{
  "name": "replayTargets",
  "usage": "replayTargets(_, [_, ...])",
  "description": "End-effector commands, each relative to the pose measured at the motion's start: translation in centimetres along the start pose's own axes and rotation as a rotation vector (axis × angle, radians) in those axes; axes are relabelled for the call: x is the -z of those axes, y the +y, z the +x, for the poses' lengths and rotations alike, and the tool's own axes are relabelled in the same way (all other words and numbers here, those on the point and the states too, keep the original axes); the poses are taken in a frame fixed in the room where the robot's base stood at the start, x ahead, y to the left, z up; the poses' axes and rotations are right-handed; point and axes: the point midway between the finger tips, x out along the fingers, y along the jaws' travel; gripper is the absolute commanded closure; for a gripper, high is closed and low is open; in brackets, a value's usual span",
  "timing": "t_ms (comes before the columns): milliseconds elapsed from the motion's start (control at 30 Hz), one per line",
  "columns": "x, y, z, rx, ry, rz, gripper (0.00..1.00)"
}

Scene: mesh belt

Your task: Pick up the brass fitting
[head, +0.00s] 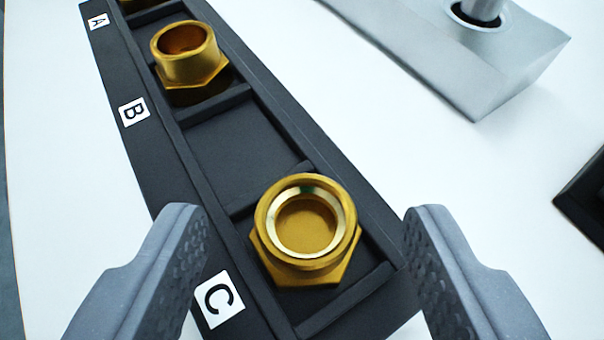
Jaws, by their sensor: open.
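A brass fitting (306,230) with a hex base and a round collar stands in the compartment marked C of a black tray (150,152). A second brass fitting (188,57) stands in a compartment farther up, between the labels A and B. My gripper (305,222) is open. Its grey fingers show to the left and right of the fitting at C, with a gap on each side and nothing held. The lower parts of the fingers are cut off by the frame.
The compartment (245,150) between the two fittings is empty. A grey metal block (470,55) with a round socket and a rod in it stands at the upper right. A dark object (585,195) is at the right edge. The white surface (440,160) between is clear.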

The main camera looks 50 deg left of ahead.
Motion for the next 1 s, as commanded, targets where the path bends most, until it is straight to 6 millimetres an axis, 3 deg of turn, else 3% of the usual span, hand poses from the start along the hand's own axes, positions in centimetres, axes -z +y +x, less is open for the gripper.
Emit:
replayTargets(133, [-0.28, 0.04, 1.37, -0.001, -0.004, 0.003, 0.45])
replayTargets(367, [-0.16, 0.08, 1.47, -0.002, -0.003, 0.002, 0.45])
replayTargets(533, [-0.17, 0.09, 1.46, -0.002, -0.003, 0.002, 0.89])
replayTargets(567, [-0.17, 0.09, 1.46, -0.002, -0.003, 0.002, 0.92])
replayTargets(1000, [-0.15, 0.08, 1.38, -0.002, -0.006, 0.002, 0.92])
